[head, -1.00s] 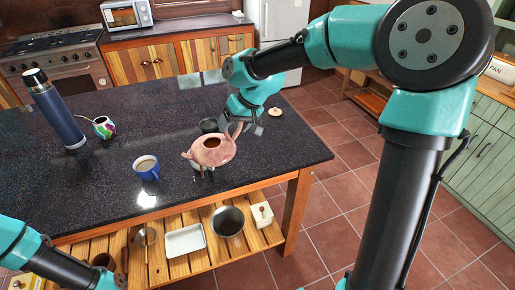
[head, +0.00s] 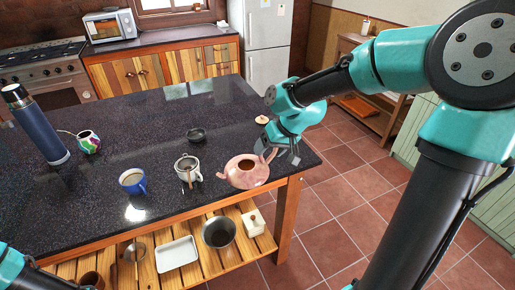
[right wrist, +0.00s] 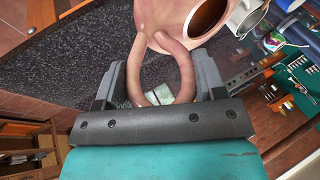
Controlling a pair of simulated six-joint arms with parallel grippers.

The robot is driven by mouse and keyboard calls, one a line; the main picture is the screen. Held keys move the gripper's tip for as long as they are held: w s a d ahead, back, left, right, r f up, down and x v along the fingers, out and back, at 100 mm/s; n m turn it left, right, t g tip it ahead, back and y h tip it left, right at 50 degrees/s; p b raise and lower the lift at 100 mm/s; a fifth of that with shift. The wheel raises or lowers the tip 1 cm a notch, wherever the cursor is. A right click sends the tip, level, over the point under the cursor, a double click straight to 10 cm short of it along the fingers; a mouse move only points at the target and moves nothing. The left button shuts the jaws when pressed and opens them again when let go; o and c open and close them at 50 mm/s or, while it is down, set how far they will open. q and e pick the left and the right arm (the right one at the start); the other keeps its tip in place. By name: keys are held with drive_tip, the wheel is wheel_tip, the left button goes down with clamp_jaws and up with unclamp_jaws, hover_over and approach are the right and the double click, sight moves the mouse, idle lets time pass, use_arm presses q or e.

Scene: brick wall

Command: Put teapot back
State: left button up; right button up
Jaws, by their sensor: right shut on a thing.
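The pink teapot (head: 246,174) is upright and lidless near the front right edge of the dark table. I cannot tell whether its base touches the top. My right gripper (head: 276,154) is on its right side, shut on the handle. In the right wrist view the looped handle (right wrist: 183,60) passes between the fingers of the gripper (right wrist: 160,78), with the teapot's open top (right wrist: 208,20) beyond. A small pale lid (head: 262,119) lies on the table's far right. My left arm shows only at the lower left corner; its gripper is out of view.
A white mug (head: 181,162) with a strainer or spoon in it stands left of the teapot, then a blue mug (head: 132,182). The table (head: 130,110) is clear behind.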

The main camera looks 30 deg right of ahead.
drive_tip(key=w+d+f, duration=0.1)
drive_tip(key=w+d, duration=0.8)
drive_tip(key=w, duration=0.3)
drive_tip(key=shift+f, duration=0.15)
drive_tip(key=shift+w+d+f, duration=0.1)
drive_tip(key=shift+w+f, duration=0.05)
drive_tip(key=shift+f, duration=0.75)
drive_tip(key=shift+w+d+f, duration=0.1)
drive_tip(key=shift+w+f, duration=0.05)
drive_tip(key=shift+f, duration=0.75)
drive_tip(key=shift+f, duration=0.15)
drive_tip(key=o, duration=1.5)
